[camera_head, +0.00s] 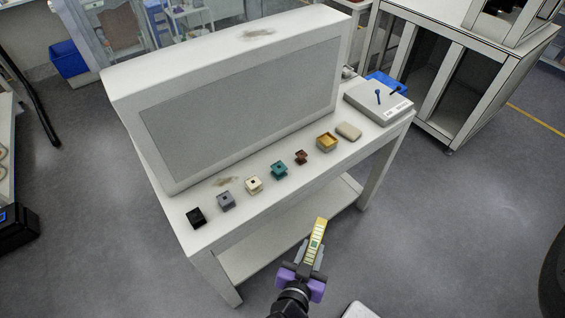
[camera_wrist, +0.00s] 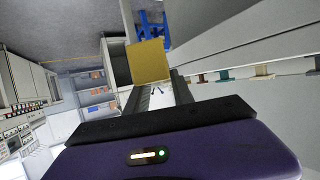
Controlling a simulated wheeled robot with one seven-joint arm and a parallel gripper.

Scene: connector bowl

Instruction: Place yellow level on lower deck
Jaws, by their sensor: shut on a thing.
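The yellow level (camera_head: 319,231) is a long yellow bar with a green patch, held in my gripper (camera_head: 309,257) in front of the white bench. In the wrist view, the level's yellow end (camera_wrist: 149,62) stands out beyond the two dark fingers of my gripper (camera_wrist: 161,88). The gripper is shut on it, and the gripped part is mostly hidden. The lower deck (camera_head: 245,258) is the pale shelf under the bench top. In the head view the level overlaps the shelf's front edge; I cannot tell the gap between them.
Bench legs (camera_head: 217,279) flank the deck. Its visible part looks clear.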

